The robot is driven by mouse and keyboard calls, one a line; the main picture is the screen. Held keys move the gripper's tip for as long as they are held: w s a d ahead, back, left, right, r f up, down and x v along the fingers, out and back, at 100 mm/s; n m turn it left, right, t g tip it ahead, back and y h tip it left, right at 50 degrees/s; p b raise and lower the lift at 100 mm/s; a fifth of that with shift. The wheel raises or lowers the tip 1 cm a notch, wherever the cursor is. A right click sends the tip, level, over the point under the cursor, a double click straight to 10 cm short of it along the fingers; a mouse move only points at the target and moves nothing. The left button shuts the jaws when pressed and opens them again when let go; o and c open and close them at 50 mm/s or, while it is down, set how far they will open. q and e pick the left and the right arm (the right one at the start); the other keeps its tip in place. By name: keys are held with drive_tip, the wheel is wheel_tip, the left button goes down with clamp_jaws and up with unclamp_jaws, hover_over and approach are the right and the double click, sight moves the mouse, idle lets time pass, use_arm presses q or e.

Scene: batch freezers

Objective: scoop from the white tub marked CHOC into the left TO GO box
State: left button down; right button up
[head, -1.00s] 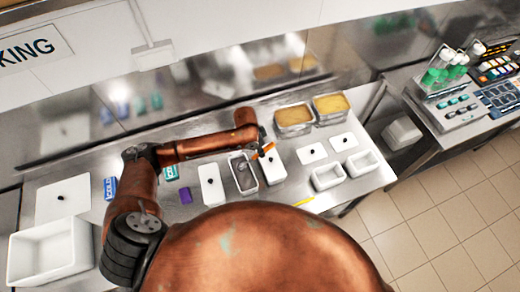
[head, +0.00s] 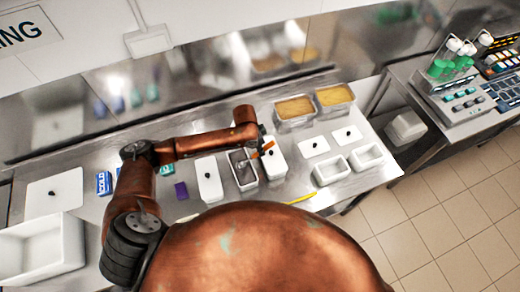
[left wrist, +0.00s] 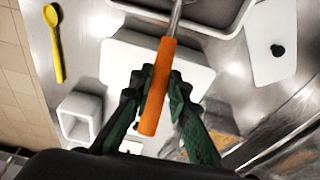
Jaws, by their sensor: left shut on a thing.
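My left gripper (head: 262,146) is shut on the orange handle of a scoop (left wrist: 156,95), which also shows in the head view (head: 267,148). The scoop's metal shaft reaches toward an open grey-lined container (head: 233,156); its bowl end cannot be made out clearly. A white lidded tub (head: 277,170) stands beside it, under the handle, and another (head: 209,187) stands on the other side. No CHOC mark is readable. Two open white boxes stand to the right, a left one (head: 331,180) and a right one (head: 366,164); no TO GO lettering is readable. My right gripper is out of view.
Two yellow-filled clear containers (head: 295,125) stand behind. Flat lids with black knobs (head: 314,153) lie behind the boxes. A yellow spoon (head: 301,198) lies near the front edge. A purple item (head: 181,190) and a large white bin (head: 40,258) are at left.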

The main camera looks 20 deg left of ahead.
sight(265, 147)
use_arm(q)
drive_tip(key=shift+f+b, duration=0.55)
drive_tip(key=shift+f, duration=0.05)
drive_tip(key=shift+s+a+f+b, duration=0.15)
drive_tip(key=shift+a+b, duration=0.1)
drive_tip(key=shift+b, duration=0.3)
drive_tip(key=shift+d+p, duration=0.2)
drive_tip(key=shift+p, duration=0.1)
drive_tip(key=shift+w+d+g+y+p, duration=0.1)
drive_tip(key=shift+w+g+y+p, duration=0.25)
drive_tip(key=shift+p, duration=0.35)
drive_tip(key=shift+s+d+r+p, duration=0.1)
drive_tip(key=shift+r+p, duration=0.4)
drive_tip(key=shift+p, duration=0.05)
drive_tip(key=shift+s+r+p, duration=0.1)
drive_tip(key=shift+r+p, duration=0.35)
drive_tip(key=shift+p, duration=0.1)
drive_tip(key=shift+r+p, duration=0.9)
drive_tip(key=shift+p, duration=0.2)
drive_tip(key=shift+w+d+g+y+p, duration=0.35)
drive_tip(key=shift+y+p, duration=0.1)
drive_tip(key=shift+p, duration=0.1)
drive_tip(key=shift+w+d+g+y, duration=0.4)
drive_tip(key=shift+g+y, duration=0.1)
drive_tip(key=shift+y, duration=0.2)
drive_tip(key=shift+d+f, duration=0.1)
drive_tip(key=shift+f, duration=0.1)
drive_tip(key=shift+g+y, duration=0.4)
drive_tip(key=shift+r, duration=0.1)
